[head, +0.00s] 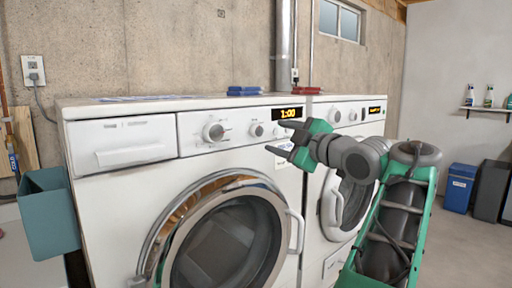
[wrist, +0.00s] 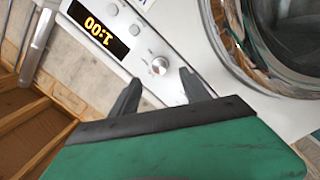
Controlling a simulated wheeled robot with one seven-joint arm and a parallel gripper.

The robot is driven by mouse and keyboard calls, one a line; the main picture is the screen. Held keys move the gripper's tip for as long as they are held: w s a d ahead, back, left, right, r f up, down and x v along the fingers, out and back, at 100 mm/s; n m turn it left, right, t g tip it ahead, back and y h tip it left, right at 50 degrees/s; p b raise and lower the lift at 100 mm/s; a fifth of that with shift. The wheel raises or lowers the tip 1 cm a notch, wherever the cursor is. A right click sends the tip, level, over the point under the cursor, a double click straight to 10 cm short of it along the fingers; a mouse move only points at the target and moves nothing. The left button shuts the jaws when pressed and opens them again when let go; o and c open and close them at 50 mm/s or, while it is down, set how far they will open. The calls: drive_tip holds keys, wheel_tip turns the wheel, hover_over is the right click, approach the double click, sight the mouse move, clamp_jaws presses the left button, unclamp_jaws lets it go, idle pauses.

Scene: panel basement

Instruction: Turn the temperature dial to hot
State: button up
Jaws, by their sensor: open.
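The left white washer's control panel (head: 235,125) carries a large round dial (head: 215,131) and a smaller dial (head: 256,130) nearer the lit 1:00 display (head: 287,113). The labels are too small to tell which is the temperature dial. In the wrist view, a small silver dial (wrist: 158,65) beside the display (wrist: 103,32) appears between and just beyond the fingertips. Its setting cannot be read. My gripper (head: 270,136) is open and empty, in front of the panel right of the smaller dial. Its fingers also show in the wrist view (wrist: 160,82), apart from the dial.
The washer's round door (head: 228,240) with its handle lies below the panel. A second white machine (head: 345,115) stands to the right. A teal bin (head: 48,212) hangs at the left. Red and blue items (head: 245,90) lie on top.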

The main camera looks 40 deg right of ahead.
sight(259, 132)
drive_tip(key=w, duration=0.7)
drive_tip(key=shift+w+d+r+p, duration=0.1)
drive_tip(key=shift+d+p, duration=0.2)
clamp_jaws()
